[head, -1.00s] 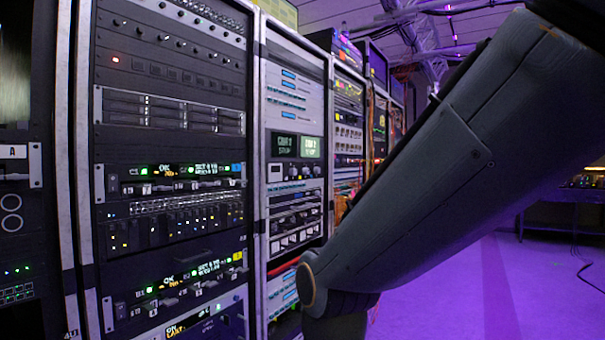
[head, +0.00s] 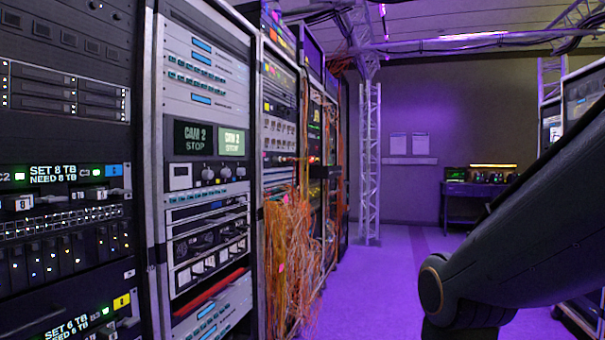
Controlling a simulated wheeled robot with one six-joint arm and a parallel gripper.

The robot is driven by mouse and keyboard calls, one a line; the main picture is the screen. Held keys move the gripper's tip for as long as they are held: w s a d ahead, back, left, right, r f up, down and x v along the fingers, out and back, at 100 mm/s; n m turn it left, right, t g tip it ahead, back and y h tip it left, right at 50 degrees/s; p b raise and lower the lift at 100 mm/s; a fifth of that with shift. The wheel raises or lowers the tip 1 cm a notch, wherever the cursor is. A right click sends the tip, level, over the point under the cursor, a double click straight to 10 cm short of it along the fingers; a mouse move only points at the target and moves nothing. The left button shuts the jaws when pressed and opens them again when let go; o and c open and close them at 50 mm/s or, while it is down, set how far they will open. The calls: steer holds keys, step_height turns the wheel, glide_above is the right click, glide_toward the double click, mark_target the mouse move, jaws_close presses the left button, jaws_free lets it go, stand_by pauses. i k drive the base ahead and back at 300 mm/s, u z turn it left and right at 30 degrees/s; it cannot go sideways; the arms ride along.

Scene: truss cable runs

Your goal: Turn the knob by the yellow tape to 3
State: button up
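A small yellow tape patch (head: 121,301) marks the right end of a dark panel at the lower left, beside a green-lit display (head: 68,328) reading "SET 6 TB NEED 6 TB". Pale knob-like parts sit just below the tape, cut by the lower edge of the view. I cannot tell which is the knob or what number it points to. My gripper is out of view; only my dark arm links show at the lower right, well apart from the panel.
A similar panel with blue tape (head: 113,170) sits above. To the right is a rack with CAM 2 screens (head: 193,139) and several knobs. Orange cables (head: 290,245) hang beyond it. Purple floor (head: 385,290) is open ahead; a table (head: 480,192) stands at the back.

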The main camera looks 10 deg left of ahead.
mark_target(225, 173)
steer(key=i, duration=1.35)
steer(key=u, duration=0.9)
